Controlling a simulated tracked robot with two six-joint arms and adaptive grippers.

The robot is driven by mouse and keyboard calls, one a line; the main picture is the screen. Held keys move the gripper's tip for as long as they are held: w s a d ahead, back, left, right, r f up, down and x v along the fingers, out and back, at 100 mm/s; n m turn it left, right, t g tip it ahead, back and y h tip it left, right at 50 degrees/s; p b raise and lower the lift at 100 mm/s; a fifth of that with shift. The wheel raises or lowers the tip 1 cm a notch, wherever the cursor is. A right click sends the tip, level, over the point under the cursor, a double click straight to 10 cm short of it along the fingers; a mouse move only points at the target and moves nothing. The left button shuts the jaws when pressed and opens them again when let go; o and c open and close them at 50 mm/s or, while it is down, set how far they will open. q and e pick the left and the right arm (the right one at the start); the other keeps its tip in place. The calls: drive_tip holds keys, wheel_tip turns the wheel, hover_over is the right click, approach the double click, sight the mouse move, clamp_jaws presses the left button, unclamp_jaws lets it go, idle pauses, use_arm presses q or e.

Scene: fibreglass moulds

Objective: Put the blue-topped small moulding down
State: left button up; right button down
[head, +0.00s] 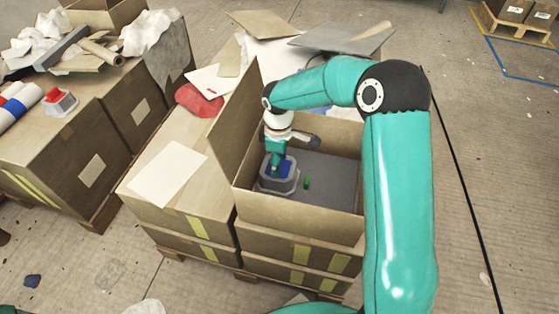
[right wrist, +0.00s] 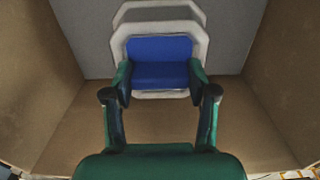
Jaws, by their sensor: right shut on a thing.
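The blue-topped small moulding (head: 266,184) has a pale grey flanged body and a blue block on top. It is inside an open cardboard box (head: 290,212), near its left wall. My right gripper (head: 278,166) reaches down into the box and is shut on the blue block. In the right wrist view the fingers of the right gripper (right wrist: 160,82) press on both sides of the blue top (right wrist: 158,62). The grey box floor (head: 335,183) lies under the moulding; I cannot tell whether they touch. My left gripper is not in view.
A small green piece (head: 308,182) shows right of the moulding. The box's raised flap (head: 237,120) stands at the left. A red-topped moulding (head: 60,101) sits on the left carton. The grey floor's right part is clear. Sheets (head: 345,38) lie behind.

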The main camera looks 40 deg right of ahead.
drive_tip(key=shift+c, duration=1.6)
unclamp_jaws()
wheel_tip(320, 180, up, 12)
drive_tip(key=p, duration=0.2)
drive_tip(key=shift+r, duration=0.15)
